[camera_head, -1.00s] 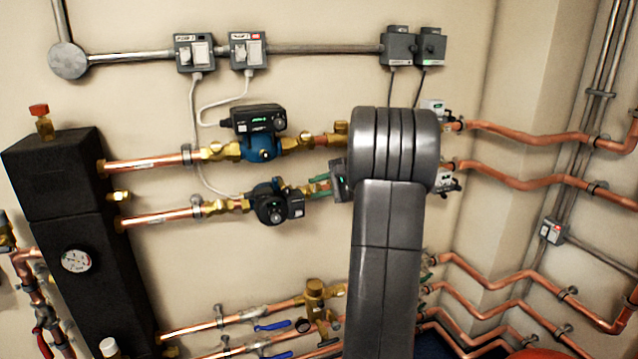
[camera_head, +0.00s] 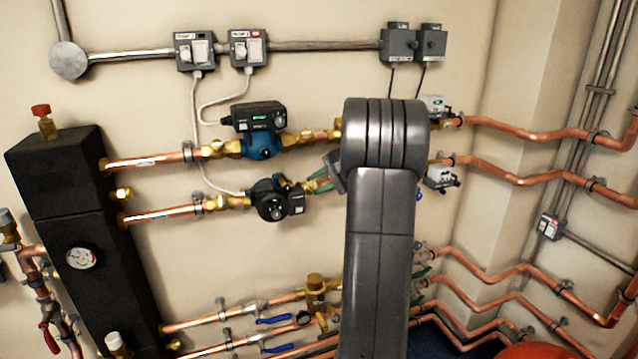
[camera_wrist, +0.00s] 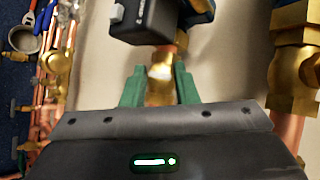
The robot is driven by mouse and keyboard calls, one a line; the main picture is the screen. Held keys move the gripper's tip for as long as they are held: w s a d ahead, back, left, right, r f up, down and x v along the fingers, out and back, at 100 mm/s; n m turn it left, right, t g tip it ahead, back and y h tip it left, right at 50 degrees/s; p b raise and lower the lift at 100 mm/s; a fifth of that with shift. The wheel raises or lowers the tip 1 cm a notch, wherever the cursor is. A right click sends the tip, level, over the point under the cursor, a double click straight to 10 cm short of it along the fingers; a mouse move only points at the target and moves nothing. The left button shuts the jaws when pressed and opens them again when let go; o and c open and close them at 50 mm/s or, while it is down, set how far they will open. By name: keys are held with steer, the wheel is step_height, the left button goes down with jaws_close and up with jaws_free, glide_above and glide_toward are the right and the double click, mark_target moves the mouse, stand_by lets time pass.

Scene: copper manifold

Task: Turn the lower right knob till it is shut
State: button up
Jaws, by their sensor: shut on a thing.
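My gripper (camera_wrist: 159,88) has green fingers, one on each side of a brass piece (camera_wrist: 160,84). They are shut on it, and I take it for the lower right knob. In the head view my gripper (camera_head: 319,181) shows as green fingertips with a tilted grey body, just right of the lower pump (camera_head: 271,200). My arm covers the pipe to the right there. The knob's marking and how far it is turned cannot be made out.
Grey actuators (camera_head: 443,177) sit right of my arm. Lower copper pipes carry blue levers (camera_head: 274,320). A black tank (camera_head: 85,225) stands left. Bare wall lies below the lower pump.

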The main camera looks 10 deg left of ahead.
steer(key=o, duration=0.7)
steer(key=v, duration=1.3)
steer(key=shift+s+d+r, duration=0.15)
steer(key=shift+d+r, duration=0.05)
steer(key=shift+d, duration=0.1)
steer(key=x, duration=1.4)
steer(key=shift+d+r, duration=0.1)
steer(key=shift+r, duration=0.05)
